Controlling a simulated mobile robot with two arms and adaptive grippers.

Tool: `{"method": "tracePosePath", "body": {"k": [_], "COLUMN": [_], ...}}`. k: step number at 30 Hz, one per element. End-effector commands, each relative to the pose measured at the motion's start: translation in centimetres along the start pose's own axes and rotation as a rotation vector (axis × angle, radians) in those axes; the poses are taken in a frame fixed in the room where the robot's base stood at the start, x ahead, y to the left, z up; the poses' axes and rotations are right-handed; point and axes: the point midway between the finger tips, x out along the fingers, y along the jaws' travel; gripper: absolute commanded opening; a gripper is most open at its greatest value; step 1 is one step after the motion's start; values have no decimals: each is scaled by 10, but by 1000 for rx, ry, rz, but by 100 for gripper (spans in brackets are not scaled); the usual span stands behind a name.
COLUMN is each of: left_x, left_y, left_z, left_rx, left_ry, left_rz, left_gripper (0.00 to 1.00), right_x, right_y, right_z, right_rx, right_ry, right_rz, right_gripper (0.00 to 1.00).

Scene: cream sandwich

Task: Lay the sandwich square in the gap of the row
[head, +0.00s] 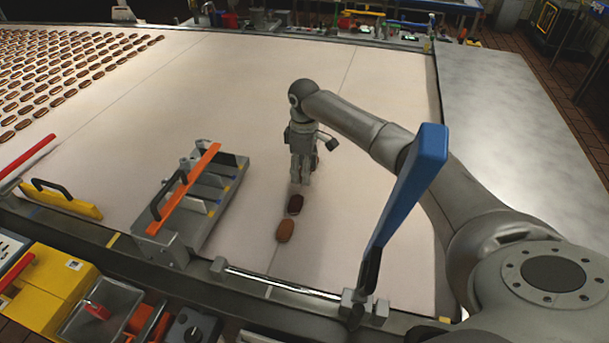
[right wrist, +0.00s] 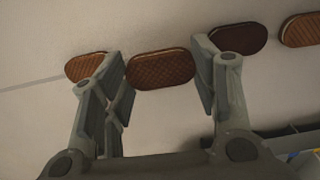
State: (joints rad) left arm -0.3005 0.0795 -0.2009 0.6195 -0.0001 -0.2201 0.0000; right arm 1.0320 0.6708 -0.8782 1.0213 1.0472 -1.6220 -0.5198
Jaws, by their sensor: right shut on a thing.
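My right gripper (head: 300,179) points down over the pale belt and is shut on a brown sandwich (right wrist: 160,70), which shows between its fingers in the right wrist view. In that view another brown sandwich (right wrist: 86,66) lies to the left, partly behind the left finger. A dark sandwich (right wrist: 238,39) and a further brown one (right wrist: 301,30) lie to the right, in line. In the head view a dark sandwich (head: 295,204) and a brown one (head: 285,230) lie in front of the gripper. The held sandwich's height above the belt is unclear. My left gripper is not in view.
A grey lane fixture (head: 226,206) with an orange bar (head: 186,188) stands left of the row. A blue panel (head: 408,185) rises at the right front. Many sandwiches (head: 60,70) lie in rows at far left. The belt (head: 240,90) behind the fixture is clear.

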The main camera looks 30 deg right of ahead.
Motion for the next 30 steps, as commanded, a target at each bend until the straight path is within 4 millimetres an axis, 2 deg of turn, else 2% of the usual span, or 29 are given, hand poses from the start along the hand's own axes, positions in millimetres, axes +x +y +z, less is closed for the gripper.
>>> {"method": "tracePosePath", "body": {"k": [4, 7, 17, 18, 20, 30], "left_x": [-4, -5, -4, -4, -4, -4], "left_y": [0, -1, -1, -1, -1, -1], "left_z": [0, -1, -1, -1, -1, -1], "left_rx": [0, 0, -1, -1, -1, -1], "left_ry": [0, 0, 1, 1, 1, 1], "left_rz": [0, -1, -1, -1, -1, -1], "left_gripper": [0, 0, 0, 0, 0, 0], "right_x": [21, 30, 34, 35, 34, 32], "right_y": [0, 0, 0, 0, 0, 0], "right_z": [1, 0, 0, 0, 0, 0], "right_rx": [2, 0, 1, 1, 1, 1], "right_ry": [-4, -2, -1, -1, -1, -1], "right_rz": [-2, 0, 0, 0, 1, 1], "right_gripper": [44, 44, 44, 56, 63, 63]}}
